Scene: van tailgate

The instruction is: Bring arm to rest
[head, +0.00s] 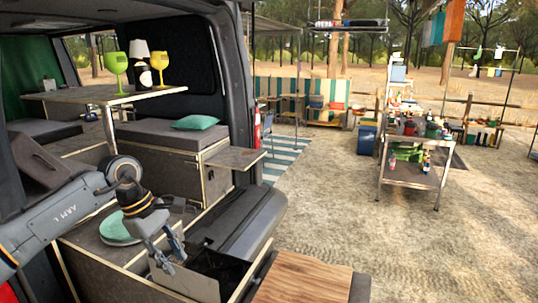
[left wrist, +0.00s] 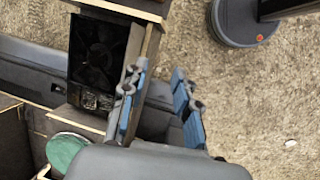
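My left arm reaches in from the left in the head view. My left gripper (head: 168,256) points downward over the van's rear, by an open compartment (head: 192,284) with a dark inside. In the left wrist view my left gripper (left wrist: 158,102) has its two fingers apart, with nothing between them. The compartment's dark inside (left wrist: 97,50) shows left of the fingers there. I cannot tell whether a fingertip touches its wall. My right gripper is not in view.
A green round thing (head: 120,227) lies on the van's rear counter, left of the gripper. A wooden board (head: 305,278) stands in front. Two goblets, yellow (head: 159,66) and green (head: 116,68), stand on the van table (head: 100,94). Sandy ground (head: 330,205) to the right is open.

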